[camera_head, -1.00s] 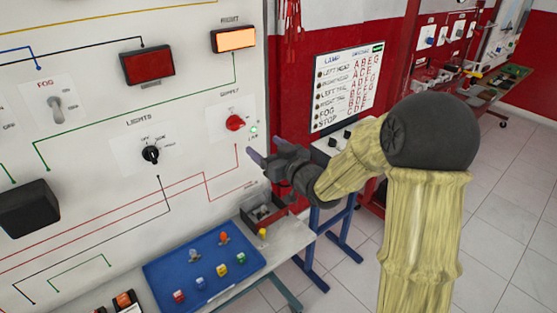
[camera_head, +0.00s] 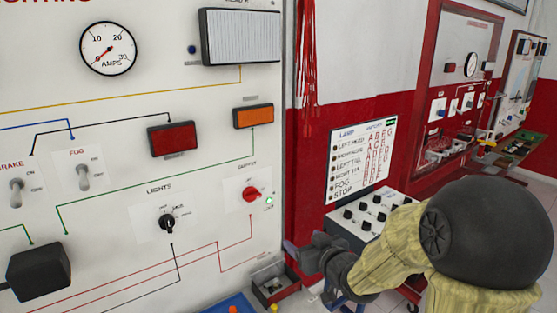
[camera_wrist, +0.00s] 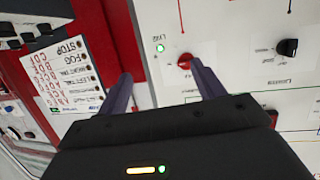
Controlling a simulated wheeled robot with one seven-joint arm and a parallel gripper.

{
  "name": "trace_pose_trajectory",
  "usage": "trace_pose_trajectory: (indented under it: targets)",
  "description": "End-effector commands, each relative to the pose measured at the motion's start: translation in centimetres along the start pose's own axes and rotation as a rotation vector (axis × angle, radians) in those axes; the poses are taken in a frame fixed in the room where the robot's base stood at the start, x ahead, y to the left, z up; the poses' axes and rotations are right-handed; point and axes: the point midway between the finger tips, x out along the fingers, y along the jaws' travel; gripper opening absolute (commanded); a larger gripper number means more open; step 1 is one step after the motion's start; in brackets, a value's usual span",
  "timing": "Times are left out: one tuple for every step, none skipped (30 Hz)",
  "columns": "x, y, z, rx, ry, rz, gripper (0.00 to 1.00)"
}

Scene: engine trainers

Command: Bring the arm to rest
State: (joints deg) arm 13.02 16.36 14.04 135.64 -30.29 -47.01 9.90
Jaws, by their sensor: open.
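My gripper (camera_head: 303,247) is at the lower middle of the head view, near the right edge of the white lighting panel (camera_head: 110,195). In the wrist view its two dark fingers (camera_wrist: 161,72) stand wide apart with nothing between them. One fingertip overlaps the view of the red supply knob (camera_wrist: 185,61), but I cannot tell from this alone how far off it is. In the head view, the knob (camera_head: 251,194) is above and left of the fingers, visibly apart from them. My arm is bent, with the elbow at the lower right.
A lamp board with several black knobs (camera_head: 347,222) stands just behind my gripper. A small open box (camera_head: 268,283) and a blue tray's edge (camera_head: 232,304) lie below. Red trainer stands (camera_head: 455,85) are farther back. A green light (camera_head: 269,201) glows beside the supply knob.

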Motion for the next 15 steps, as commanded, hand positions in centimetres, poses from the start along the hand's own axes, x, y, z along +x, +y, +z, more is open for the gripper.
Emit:
trace_pose_trajectory:
  targets:
    - [-1.0,0.4,0.1,0.003,-0.073,0.041,0.68]
    - [-1.5,0.7,0.6,0.007,-0.119,0.066,0.68]
    - [-2.3,1.1,1.3,0.014,-0.180,0.098,0.68]
    - [-3.0,1.4,1.9,0.021,-0.225,0.120,0.68]
    - [-3.7,1.6,2.4,0.029,-0.272,0.141,0.68]
    - [-4.7,1.9,3.0,0.040,-0.332,0.169,0.68]
    - [-5.5,2.0,3.6,0.051,-0.377,0.187,0.68]
    - [-6.4,2.0,4.1,0.063,-0.423,0.205,0.68]
    - [-7.6,2.1,4.7,0.081,-0.482,0.228,0.68]
    - [-8.6,2.1,5.2,0.094,-0.528,0.241,0.68]
    - [-9.5,2.0,5.6,0.109,-0.573,0.254,0.68]
    - [-10.9,1.8,6.2,0.132,-0.633,0.271,0.68]
    - [-11.9,1.6,6.5,0.150,-0.676,0.281,0.68]
    - [-13.0,1.4,6.9,0.167,-0.722,0.289,0.68]
    - [-14.5,1.0,7.4,0.194,-0.781,0.298,0.68]
